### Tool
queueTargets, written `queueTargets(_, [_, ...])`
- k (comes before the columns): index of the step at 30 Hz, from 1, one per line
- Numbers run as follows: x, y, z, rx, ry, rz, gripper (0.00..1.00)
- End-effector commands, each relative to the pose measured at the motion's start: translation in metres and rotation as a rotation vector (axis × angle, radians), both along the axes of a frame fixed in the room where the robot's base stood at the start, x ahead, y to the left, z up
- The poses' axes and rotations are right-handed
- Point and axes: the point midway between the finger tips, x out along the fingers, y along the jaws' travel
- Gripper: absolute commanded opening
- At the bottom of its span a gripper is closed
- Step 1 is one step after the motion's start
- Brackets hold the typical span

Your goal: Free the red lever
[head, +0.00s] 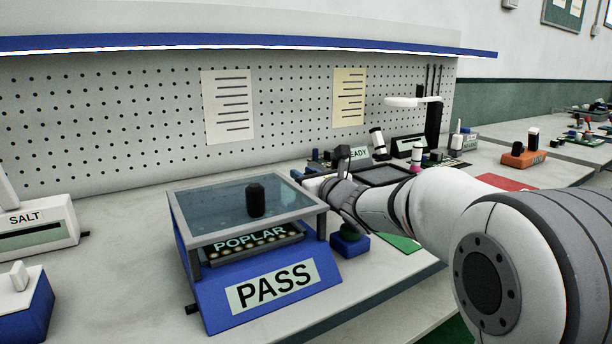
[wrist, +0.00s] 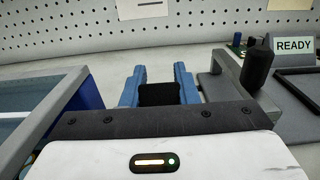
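I cannot make out a red lever in either view. My gripper shows in the wrist view (wrist: 160,78), with two blue fingers standing apart. A dark block (wrist: 159,94) fills the space low between them; I cannot tell whether it is part of my gripper or a separate thing. The fixture has a clear lid (head: 215,208) with a black knob (head: 256,200) and a PASS plate (head: 273,286). The lid's edge shows left of my fingers.
A black knob (wrist: 258,65) on a grey frame stands right of my fingers, by the READY sign (wrist: 294,46). A small blue box (head: 349,246) sits under my arm. The SALT box (head: 35,225) is at the left. The pegboard (head: 120,110) closes the back.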

Motion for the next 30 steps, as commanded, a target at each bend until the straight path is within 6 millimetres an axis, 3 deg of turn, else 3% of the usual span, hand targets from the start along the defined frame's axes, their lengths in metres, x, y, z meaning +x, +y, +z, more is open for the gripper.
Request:
queueTargets(9, [0.000,0.000,0.000,0.000,0.000,0.000,0.00])
queueTargets(30, [0.006,0.013,0.009,-0.068,0.099,0.013,0.00])
